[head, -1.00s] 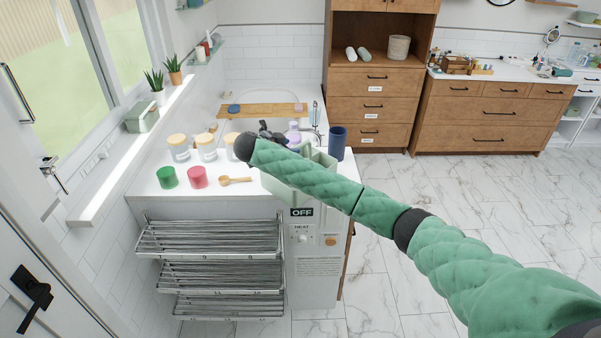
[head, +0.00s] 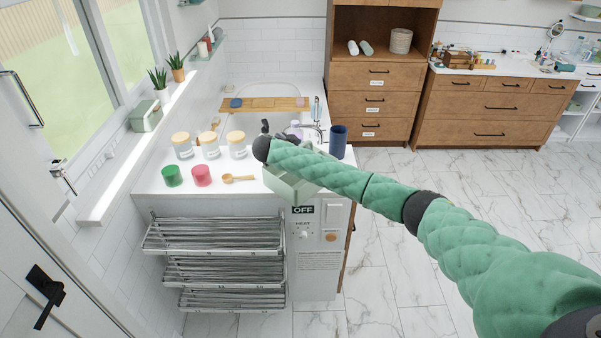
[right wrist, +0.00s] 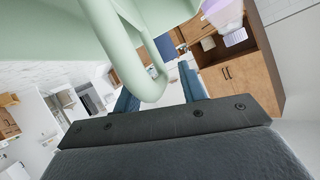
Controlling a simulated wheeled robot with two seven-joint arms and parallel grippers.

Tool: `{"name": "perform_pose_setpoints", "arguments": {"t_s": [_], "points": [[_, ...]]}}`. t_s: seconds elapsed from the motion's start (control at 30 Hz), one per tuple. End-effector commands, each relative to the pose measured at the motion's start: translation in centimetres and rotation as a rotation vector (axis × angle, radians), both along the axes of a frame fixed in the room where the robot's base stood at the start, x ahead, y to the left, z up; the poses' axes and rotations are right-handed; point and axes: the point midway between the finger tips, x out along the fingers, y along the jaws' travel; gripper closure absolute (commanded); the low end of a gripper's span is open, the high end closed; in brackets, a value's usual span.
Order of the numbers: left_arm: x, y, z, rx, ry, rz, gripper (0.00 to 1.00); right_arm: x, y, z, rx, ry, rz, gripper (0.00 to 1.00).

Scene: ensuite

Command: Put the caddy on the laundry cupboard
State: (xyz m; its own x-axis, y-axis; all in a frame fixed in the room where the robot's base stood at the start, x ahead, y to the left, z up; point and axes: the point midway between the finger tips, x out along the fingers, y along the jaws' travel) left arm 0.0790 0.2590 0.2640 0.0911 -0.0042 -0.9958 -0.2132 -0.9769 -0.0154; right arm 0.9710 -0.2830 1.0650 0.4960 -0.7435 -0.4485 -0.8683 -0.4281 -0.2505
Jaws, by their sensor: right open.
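The pale green caddy (head: 287,188) is at the front right of the white top of a cupboard (head: 215,204), just above its OFF label. My right arm covers much of the caddy, and I cannot tell whether it sits flat. My right gripper (head: 268,130) is just behind the caddy in the head view, its fingers mostly hidden. In the right wrist view, the caddy's rounded handle (right wrist: 150,75) passes between the open blue fingers of my right gripper (right wrist: 158,93). I cannot tell whether they touch it. My left gripper is out of view.
Jars (head: 209,145), a green cup (head: 172,176), a pink cup (head: 202,175) and a wooden scoop (head: 238,178) stand left of the caddy. A dark blue tumbler (head: 338,141) is to its right. Wire racks (head: 215,235) protrude below. The floor at right is clear.

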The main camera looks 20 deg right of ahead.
Motion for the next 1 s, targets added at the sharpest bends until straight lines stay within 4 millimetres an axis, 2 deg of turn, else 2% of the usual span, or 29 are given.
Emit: {"name": "perform_pose_setpoints", "arguments": {"t_s": [0.1, 0.3, 0.77, 1.0], "points": [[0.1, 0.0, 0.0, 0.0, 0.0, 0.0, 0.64, 0.0, 0.0, 0.0, 0.0, 0.0, 0.0, 0.61], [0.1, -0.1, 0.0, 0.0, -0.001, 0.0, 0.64, 0.0, 0.0, 0.0, 0.0, 0.0, 0.0, 1.0], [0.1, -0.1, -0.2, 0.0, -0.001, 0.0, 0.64, 0.0, 0.0, 0.1, 0.001, -0.001, 0.0, 1.0], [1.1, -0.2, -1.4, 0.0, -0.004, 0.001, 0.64, 0.0, 0.0, 1.5, 0.002, -0.003, -0.001, 1.0]]}}
